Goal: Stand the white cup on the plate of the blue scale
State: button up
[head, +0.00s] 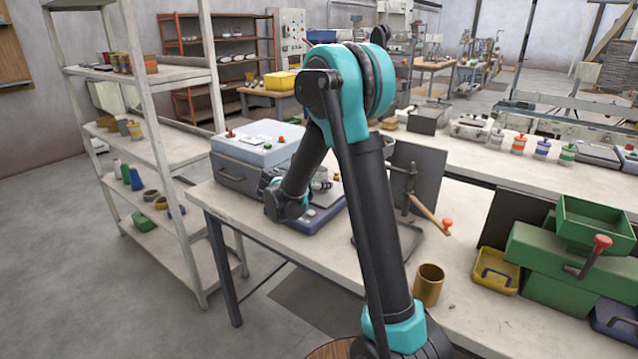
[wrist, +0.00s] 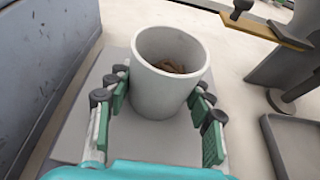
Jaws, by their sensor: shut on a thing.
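The white cup (wrist: 150,98) is upright in the wrist view, with brown pellets (wrist: 178,66) inside. My gripper (wrist: 163,84) is shut on it, with green-padded fingers on both sides. A grey plate (wrist: 150,148) lies directly under the cup; whether the cup's base touches it, I cannot tell. In the head view, the blue scale (head: 318,219) sits on the table beneath my gripper (head: 322,184), partly hidden by my arm. The cup is too small and covered to make out there.
A grey-blue case (head: 240,172) stands close to the left of the scale. To the right are a stand with a wooden lever (head: 430,214) and its dark base tray (wrist: 300,145). A brass-coloured cup (head: 429,288) and green bins (head: 555,255) are further right.

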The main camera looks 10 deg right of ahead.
jog(key=o, duration=1.2)
jog(key=shift+f, duration=0.1)
jog(key=shift+o, duration=0.2)
jog(key=shift+s+a+r, duration=0.15)
jog(key=shift+a+r, duration=0.05)
jog(key=shift+r, duration=0.05)
jog(key=v, duration=1.1)
jog(key=shift+s+a+r, duration=0.1)
jog(key=shift+s+a, duration=0.05)
jog(key=shift+s, duration=0.05)
